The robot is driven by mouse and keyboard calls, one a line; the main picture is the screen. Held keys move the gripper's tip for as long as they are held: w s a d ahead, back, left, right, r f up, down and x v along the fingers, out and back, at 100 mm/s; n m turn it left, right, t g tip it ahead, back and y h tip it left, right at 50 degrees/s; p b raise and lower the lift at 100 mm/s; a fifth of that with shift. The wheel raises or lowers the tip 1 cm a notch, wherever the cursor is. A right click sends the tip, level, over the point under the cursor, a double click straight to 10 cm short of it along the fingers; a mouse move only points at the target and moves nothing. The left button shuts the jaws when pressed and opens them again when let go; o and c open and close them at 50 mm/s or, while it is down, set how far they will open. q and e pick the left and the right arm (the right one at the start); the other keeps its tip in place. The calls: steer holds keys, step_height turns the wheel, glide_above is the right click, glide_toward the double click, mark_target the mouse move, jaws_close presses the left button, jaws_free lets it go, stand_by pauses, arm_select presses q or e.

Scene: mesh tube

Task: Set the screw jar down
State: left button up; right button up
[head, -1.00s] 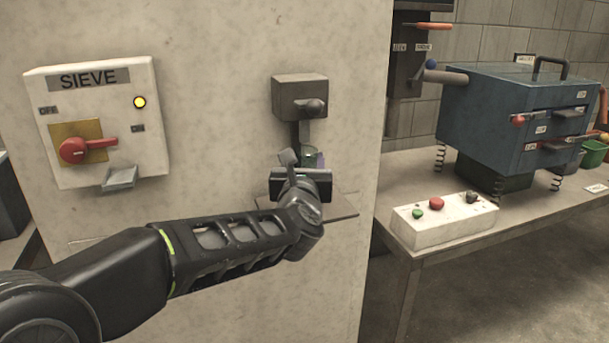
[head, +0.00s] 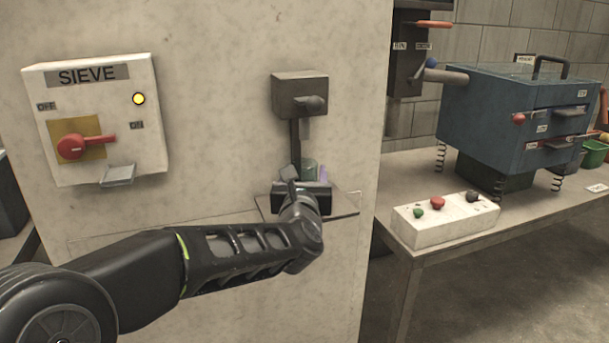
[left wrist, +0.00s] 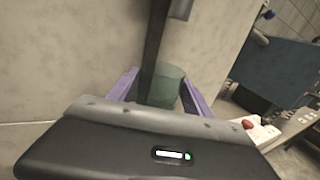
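The screw jar (head: 309,168) is a small translucent green cylinder, upright in front of the wall panel, below a grey box with a knob (head: 300,97). In the head view my left gripper (head: 308,174) is just above a thin shelf (head: 343,206). My wrist hides the jar's lower part, so I cannot tell whether its base touches the shelf. My right gripper is not in view.
A SIEVE switch box (head: 97,120) is on the wall at left. At right, a table holds a white button box (head: 445,219) and a blue machine on springs (head: 500,115).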

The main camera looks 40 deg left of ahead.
arm_select(q)
steer(key=shift+o, duration=1)
steer(key=shift+r, duration=0.1)
steer(key=shift+r+p, duration=0.15)
steer(key=shift+p, duration=0.15)
steer(key=shift+s+d, duration=0.2)
steer(key=shift+s, duration=0.1)
steer(key=v, duration=1.1)
steer(key=shift+s, duration=0.2)
